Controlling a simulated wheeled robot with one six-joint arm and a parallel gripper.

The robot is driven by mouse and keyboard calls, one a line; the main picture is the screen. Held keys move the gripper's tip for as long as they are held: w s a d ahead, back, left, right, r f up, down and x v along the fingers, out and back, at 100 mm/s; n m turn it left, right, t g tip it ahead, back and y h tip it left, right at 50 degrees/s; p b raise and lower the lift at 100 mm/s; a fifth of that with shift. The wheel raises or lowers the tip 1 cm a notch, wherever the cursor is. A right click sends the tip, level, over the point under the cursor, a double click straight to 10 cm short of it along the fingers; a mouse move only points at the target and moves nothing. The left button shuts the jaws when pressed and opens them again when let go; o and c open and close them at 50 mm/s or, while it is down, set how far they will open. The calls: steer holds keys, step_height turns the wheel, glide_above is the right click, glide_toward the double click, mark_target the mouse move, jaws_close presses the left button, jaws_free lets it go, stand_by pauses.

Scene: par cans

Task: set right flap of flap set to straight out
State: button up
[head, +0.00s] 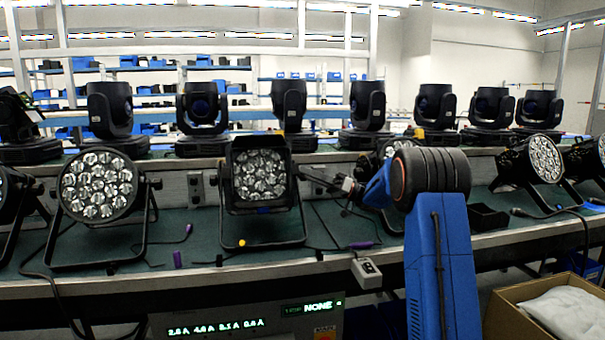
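The flap set (229,168) is a black, squarish frame around the front of the middle par can (262,175), which stands upright in its bracket on the bench. A dark flap edge shows along the top. The right flap (293,172) appears as a thin dark edge at the right side of the lamp face; its exact angle is hard to tell. My gripper (318,178) is just right of the flap set, reaching towards it from my blue arm. Its fingers are small and dark, so whether they are open or touching the flap cannot be told.
Another par can (97,185) stands at left, one (385,160) is partly behind my arm, and one (545,158) is at right. Moving-head lights (290,110) line the raised shelf behind. Cables and purple-ended plugs (360,245) lie on the green bench. A cardboard box (510,310) is at lower right.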

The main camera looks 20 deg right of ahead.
steer(key=v, duration=1)
steer(key=shift+d, duration=0.1)
steer(key=w+a+r+m+t+h, duration=0.1)
steer(key=a+r+m+t+h, duration=0.25)
steer(key=r+t+h, duration=0.3)
steer(key=a+r+m+t+h, duration=0.2)
steer(key=r+m+t+h, duration=0.25)
steer(key=t+h, duration=0.2)
steer(key=s+a+f+g+h, duration=0.2)
steer(key=s+f+g, duration=0.3)
steer(key=s, duration=1.2)
steer(key=s+a+f+g+h, duration=0.3)
steer(key=s+f+g, duration=0.2)
steer(key=s+f, duration=0.9)
steer(key=s+a+f+m+g+h, duration=0.1)
steer(key=s+f+g, duration=0.4)
steer(key=s, duration=1.7)
step_height(320, 180, down, 5)
steer(key=shift+a+f+h, duration=0.1)
steer(key=shift+a+h, duration=0.75)
steer(key=shift+h, duration=0.35)
